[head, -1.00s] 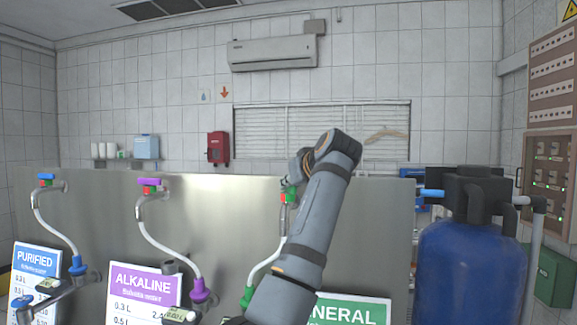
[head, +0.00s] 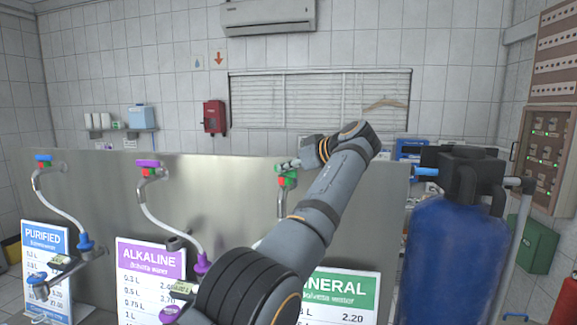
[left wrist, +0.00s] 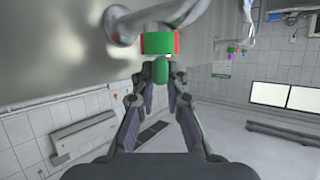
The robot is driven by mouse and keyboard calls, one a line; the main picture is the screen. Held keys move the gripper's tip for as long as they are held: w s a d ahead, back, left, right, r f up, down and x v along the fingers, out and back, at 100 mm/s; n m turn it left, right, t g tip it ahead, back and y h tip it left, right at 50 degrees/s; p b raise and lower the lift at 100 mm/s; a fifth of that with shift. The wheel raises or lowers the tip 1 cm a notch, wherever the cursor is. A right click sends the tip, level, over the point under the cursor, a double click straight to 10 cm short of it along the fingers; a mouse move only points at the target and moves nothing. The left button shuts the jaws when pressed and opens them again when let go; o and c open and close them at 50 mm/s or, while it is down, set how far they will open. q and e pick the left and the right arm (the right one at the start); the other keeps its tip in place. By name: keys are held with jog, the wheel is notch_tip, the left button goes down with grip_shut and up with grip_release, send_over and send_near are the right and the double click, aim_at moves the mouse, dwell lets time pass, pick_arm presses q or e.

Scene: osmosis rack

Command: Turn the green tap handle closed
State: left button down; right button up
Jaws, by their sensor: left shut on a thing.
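The green tap handle (left wrist: 161,72) shows in the left wrist view between my fingertips, just below the green and red tap body (left wrist: 157,43). My left gripper (left wrist: 161,82) is shut on the handle. In the head view the tap body (head: 287,180) stands at the top of the pipe above the green MINERAL sign (head: 340,289), which is partly hidden by my arm. My left gripper (head: 290,165) reaches it from the right, and the fingers cover much of the handle there. My right gripper is not in view.
A steel panel (head: 225,200) stands behind the taps. A purple-handled tap (head: 148,164) and a blue-handled tap (head: 44,158) are to the left. A large blue tank (head: 452,260) is to the right of my arm.

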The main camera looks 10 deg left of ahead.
pick_arm(q)
jog(key=shift+r, duration=0.15)
jog(key=c, duration=1.4)
grip_release()
